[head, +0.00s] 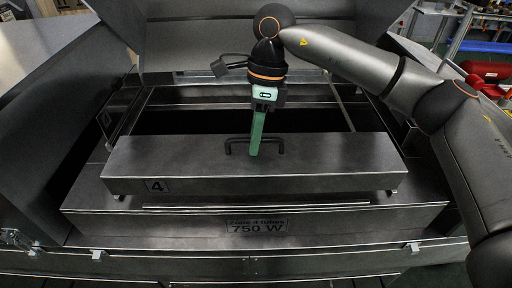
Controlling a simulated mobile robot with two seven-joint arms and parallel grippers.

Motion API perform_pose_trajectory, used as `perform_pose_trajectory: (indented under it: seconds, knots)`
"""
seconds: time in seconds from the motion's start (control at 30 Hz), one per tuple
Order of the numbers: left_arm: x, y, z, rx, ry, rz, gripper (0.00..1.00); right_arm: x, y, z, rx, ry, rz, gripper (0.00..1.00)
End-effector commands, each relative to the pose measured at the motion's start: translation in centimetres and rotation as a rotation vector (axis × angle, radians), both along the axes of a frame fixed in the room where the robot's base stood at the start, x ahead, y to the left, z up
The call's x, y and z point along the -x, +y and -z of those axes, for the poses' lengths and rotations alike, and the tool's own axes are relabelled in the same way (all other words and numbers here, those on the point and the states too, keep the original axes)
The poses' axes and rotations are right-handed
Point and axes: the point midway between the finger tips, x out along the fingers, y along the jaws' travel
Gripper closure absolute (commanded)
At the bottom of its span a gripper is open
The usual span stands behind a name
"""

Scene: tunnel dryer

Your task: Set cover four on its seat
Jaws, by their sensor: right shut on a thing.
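Cover four (320,160) is a long grey metal box-shaped cover with a black "4" label at the left of its front face. A dark bar handle (232,141) stands on its top. My right gripper (256,150) comes down from above with green fingers, shut on the handle near its middle. The cover lies across the front part of a dark rectangular opening (190,120). Whether its underside touches the frame cannot be told. My left gripper is not in view.
A ledge in front carries the label "Zone 4 tubes 750 W" (257,226). Raised metal panels (190,40) stand behind and at the left side (60,110). Small clips (97,255) sit along the front edge. Red objects (486,72) show at the far right.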

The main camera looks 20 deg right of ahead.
Motion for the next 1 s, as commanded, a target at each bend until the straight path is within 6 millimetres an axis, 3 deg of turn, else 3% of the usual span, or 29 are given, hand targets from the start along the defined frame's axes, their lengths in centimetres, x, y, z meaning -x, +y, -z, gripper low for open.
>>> perform_pose_trajectory:
  seconds: [0.2,0.43,0.47,0.7,1.0]
  knots:
    - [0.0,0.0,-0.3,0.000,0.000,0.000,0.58,-0.2,-0.3,3.1,-0.001,0.001,0.001,1.00]
    - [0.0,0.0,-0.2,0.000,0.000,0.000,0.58,-0.2,-0.3,3.3,-0.002,-0.001,0.000,1.00]
    - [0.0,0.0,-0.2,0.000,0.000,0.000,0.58,-0.2,-0.3,3.4,0.001,0.000,0.001,0.81]
    - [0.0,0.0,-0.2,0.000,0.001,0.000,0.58,-0.2,-0.3,3.4,0.001,0.000,0.001,0.54]
    - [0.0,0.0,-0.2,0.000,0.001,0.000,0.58,-0.2,-0.3,3.1,0.000,-0.001,0.001,0.54]
